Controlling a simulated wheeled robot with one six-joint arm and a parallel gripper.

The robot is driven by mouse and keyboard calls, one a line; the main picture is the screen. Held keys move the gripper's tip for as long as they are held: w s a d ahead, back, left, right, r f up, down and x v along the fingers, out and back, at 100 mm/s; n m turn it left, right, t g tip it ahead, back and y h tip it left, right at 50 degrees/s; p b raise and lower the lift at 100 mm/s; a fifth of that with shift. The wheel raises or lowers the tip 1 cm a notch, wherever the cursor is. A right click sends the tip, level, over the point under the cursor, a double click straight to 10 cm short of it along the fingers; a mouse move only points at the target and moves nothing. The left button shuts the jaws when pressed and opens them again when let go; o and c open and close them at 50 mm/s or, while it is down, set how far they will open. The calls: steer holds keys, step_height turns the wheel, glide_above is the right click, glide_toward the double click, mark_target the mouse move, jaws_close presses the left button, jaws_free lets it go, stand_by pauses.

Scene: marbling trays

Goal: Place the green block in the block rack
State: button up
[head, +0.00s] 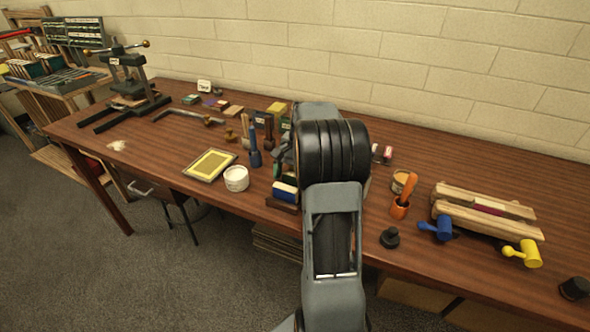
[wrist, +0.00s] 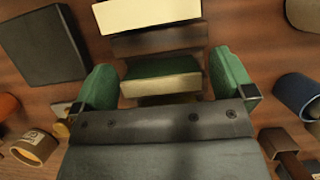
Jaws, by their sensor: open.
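In the wrist view, my gripper (wrist: 165,78) is open, with a green finger on either side of a block. This green block (wrist: 160,68) has a green upper face and a cream lower face. Gaps show between it and both fingers. In the head view my arm hides the green block and most of my gripper.
In the head view, a blue and white block (head: 285,190), a white tub (head: 236,178) and a yellow-faced tray (head: 210,164) are left of my arm. An orange-handled tool (head: 403,197) and blue (head: 438,228) and yellow (head: 525,253) tools are right. The wrist view shows a dark slab (wrist: 45,45).

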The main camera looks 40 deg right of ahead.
steer(key=p+v, duration=0.2)
steer(key=v, duration=1)
steer(key=s+a+n+t+h, duration=0.1)
steer(key=s+a+n+h, duration=0.15)
steer(key=a, duration=0.55)
steer(key=s+a+n+t+h, duration=0.15)
steer(key=a+n, duration=0.25)
steer(key=a, duration=0.4)
steer(key=s+a+f+n+t, duration=0.3)
steer(key=s+a+f+n, duration=0.3)
steer(key=s+a, duration=0.3)
steer(key=shift+s+f, duration=0.35)
steer(key=shift+s, duration=0.35)
step_height(320, 180, up, 6)
steer(key=p, duration=0.5)
